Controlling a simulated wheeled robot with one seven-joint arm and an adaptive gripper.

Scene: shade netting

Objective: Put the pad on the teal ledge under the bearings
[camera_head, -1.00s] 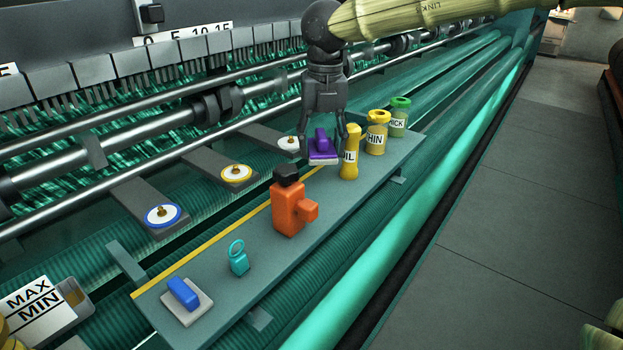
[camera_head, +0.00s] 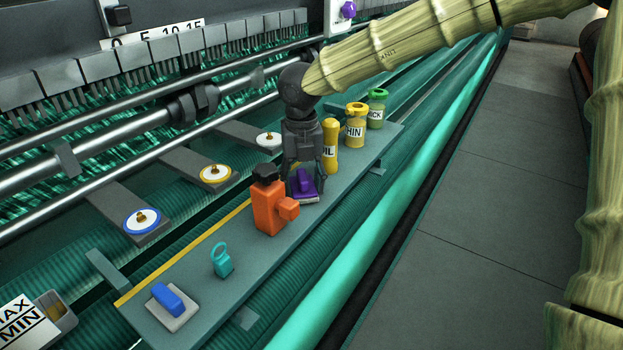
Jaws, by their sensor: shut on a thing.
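My gripper (camera_head: 304,178) points down and is shut on the purple handle of a pad (camera_head: 305,187) with a pale base. The pad is low over the teal-grey ledge (camera_head: 248,252), just right of and behind the orange bottle. I cannot tell whether its base touches the ledge. A second pad (camera_head: 169,300), with a blue handle and pale base, lies at the ledge's near left end. Round discs with brass centres sit on grey arms above the ledge: blue-rimmed (camera_head: 142,221), yellow-rimmed (camera_head: 215,173) and white (camera_head: 268,141).
The orange bottle (camera_head: 268,208) with a black cap stands close to my gripper. A small teal ringed item (camera_head: 222,261) stands nearer. The ledge between orange bottle and blue pad is mostly bare.

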